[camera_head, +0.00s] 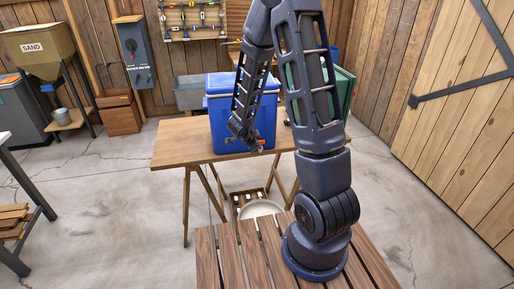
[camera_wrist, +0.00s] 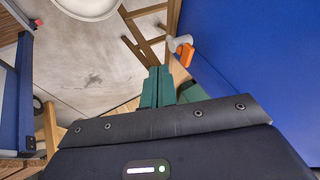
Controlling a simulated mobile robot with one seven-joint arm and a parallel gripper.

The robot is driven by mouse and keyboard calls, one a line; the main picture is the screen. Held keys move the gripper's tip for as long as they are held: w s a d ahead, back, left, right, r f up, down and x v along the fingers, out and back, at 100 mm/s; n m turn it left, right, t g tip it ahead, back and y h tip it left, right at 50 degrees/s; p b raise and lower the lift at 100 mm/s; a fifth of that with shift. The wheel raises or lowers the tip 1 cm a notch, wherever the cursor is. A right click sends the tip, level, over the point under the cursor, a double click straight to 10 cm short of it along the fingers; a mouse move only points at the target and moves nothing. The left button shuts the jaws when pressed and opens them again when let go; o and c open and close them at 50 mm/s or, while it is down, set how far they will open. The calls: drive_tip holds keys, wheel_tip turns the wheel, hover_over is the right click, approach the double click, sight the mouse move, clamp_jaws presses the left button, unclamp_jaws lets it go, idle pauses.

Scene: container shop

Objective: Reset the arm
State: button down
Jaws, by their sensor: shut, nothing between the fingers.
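My arm is bent over, with its forearm hanging down in front of the blue cooler (camera_head: 221,115). My gripper (camera_head: 256,147) is small and partly unclear in the head view, low in front of the cooler. In the wrist view my gripper (camera_wrist: 158,72) shows two green fingers close together, with nothing seen between them. The cooler's blue wall (camera_wrist: 250,60) fills the right of the wrist view. A spigot with an orange part (camera_wrist: 185,54) sticks out beside the fingers; I cannot tell whether they touch it.
The cooler stands on a wooden table (camera_head: 175,146). A green container (camera_head: 345,92) is behind my arm. A white round basin (camera_head: 262,208) lies below the table, also seen in the wrist view (camera_wrist: 88,6). A sand hopper (camera_head: 38,48) stands at the left. The floor at right is clear.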

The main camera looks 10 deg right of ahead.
drive_tip(key=s+a+r+n+t+y, duration=0.1)
drive_tip(key=s+a+r+n+y, duration=0.15)
drive_tip(key=r, duration=0.55)
drive_tip(key=s+a+r+n+y, duration=0.1)
drive_tip(key=r+n+y, duration=0.25)
drive_tip(key=r, duration=0.45)
drive_tip(key=s+a+r+n+t+y, duration=0.1)
drive_tip(key=a+r+n+y, duration=0.15)
drive_tip(key=r, duration=0.55)
drive_tip(key=s+d+r+n+g+h, duration=0.1)
drive_tip(key=s+d+r+n+h, duration=0.1)
drive_tip(key=s+d, duration=0.4)
drive_tip(key=s+d+r+n+g+h, duration=0.2)
drive_tip(key=s+d+r+n, duration=0.3)
drive_tip(key=s, duration=1)
drive_tip(key=shift+s+d+n, duration=0.2)
drive_tip(key=shift+d+n, duration=0.25)
drive_tip(key=shift+d, duration=0.8)
